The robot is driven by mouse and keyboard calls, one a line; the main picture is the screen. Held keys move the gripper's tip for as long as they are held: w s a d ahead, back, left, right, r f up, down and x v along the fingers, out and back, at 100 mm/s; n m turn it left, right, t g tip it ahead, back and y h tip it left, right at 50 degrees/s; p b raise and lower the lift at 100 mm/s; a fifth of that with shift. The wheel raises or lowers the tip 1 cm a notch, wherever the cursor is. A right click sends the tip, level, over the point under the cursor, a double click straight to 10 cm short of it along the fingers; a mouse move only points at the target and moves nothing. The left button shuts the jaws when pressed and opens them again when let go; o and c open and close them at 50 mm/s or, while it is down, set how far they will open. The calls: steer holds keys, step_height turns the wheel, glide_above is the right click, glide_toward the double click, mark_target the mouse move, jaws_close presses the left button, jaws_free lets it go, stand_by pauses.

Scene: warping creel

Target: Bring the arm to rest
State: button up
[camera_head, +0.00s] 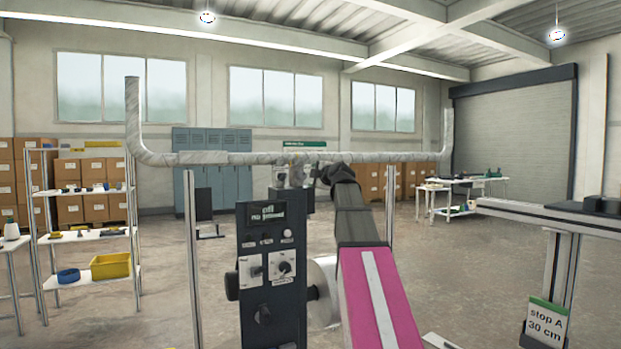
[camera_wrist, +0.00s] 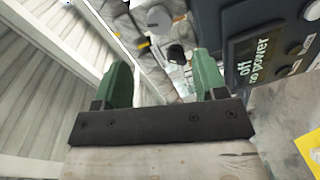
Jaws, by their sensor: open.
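My arm (camera_head: 362,232), with a magenta sleeve and dark grey upper links, reaches forward and up beside the dark control box. Its far end is near the bent metal tube. My gripper (camera_wrist: 162,68) shows in the wrist view as two green fingers standing well apart, with nothing held between them. In the head view the fingers cannot be made out clearly. The dark control box (camera_head: 266,262) stands just left of the arm; in the wrist view the box (camera_wrist: 262,42) is at the upper right, its display reading "off no power".
A bent metal tube (camera_head: 230,158) spans the front, its ends turned up. A stand with a sign "stop A 30 cm" (camera_head: 545,320) is at the right. Shelves (camera_head: 85,232) with a yellow bin (camera_head: 111,265) stand left. Open floor lies beyond, before a roller door (camera_head: 515,130).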

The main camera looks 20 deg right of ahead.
steer(key=s+a+f+m+g, duration=0.2)
steer(key=a+f+m+g, duration=0.1)
steer(key=f, duration=1)
steer(key=s+a+f+m+g, duration=0.2)
steer(key=f+m, duration=0.1)
steer(key=f, duration=0.9)
steer(key=s+a+f+m+g, duration=0.2)
steer(key=a+f+g, duration=0.1)
steer(key=f, duration=1)
steer(key=s+a+f+m+g+h, duration=0.1)
steer(key=s+f+m+g, duration=0.3)
steer(key=s+f, duration=0.7)
steer(key=s+a+f+m+g+h, duration=0.2)
steer(key=s+f+m+g, duration=0.2)
steer(key=s+f, duration=0.8)
step_height(320, 180, down, 5)
steer(key=shift+a+r+m+g+h, duration=0.2)
steer(key=shift+m+g+h, duration=0.15)
steer(key=shift+m, duration=0.65)
